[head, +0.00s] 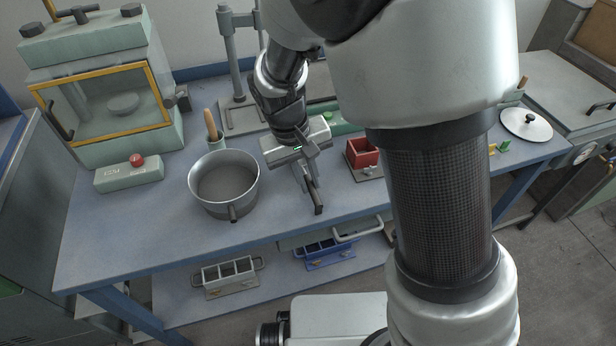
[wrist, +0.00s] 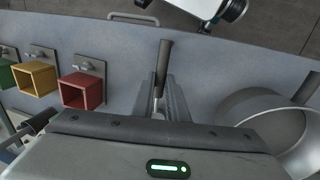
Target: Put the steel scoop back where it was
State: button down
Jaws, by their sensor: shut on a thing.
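My gripper (head: 307,180) is over the bench just right of the steel pot. It is shut on the steel scoop, whose dark handle (head: 318,205) sticks out past the fingers toward the front edge of the bench. In the wrist view the fingers (wrist: 163,98) close around a bright metal part, and the dark handle (wrist: 164,62) points away from them. The scoop's bowl is hidden by the gripper. I cannot tell whether the scoop touches the bench.
The steel pot (head: 196,190), with grey contents, stands left of the gripper. A red cube mould (head: 362,153) is to the right; yellow (wrist: 36,78) and green moulds lie beyond it. A red-button box (head: 128,174) and glass-fronted cabinet (head: 95,45) are left. The front bench strip is clear.

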jog(key=shift+f, duration=0.2)
jog(key=c, duration=1.7)
grip_release()
jog(key=shift+r, duration=0.1)
jog(key=shift+c, duration=0.2)
jog(key=shift+r, duration=0.1)
jog(key=w+p+v, duration=0.1)
jog(key=p+v, duration=0.2)
jog(key=v, duration=0.9)
jog(key=s+d+r+m+t+y, duration=0.2)
jog(key=s+d+r+t, duration=0.3)
jog(key=s+d+r, duration=0.7)
jog(key=s+d+m, duration=0.1)
jog(key=s+d, duration=0.1)
jog(key=shift+d, duration=0.4)
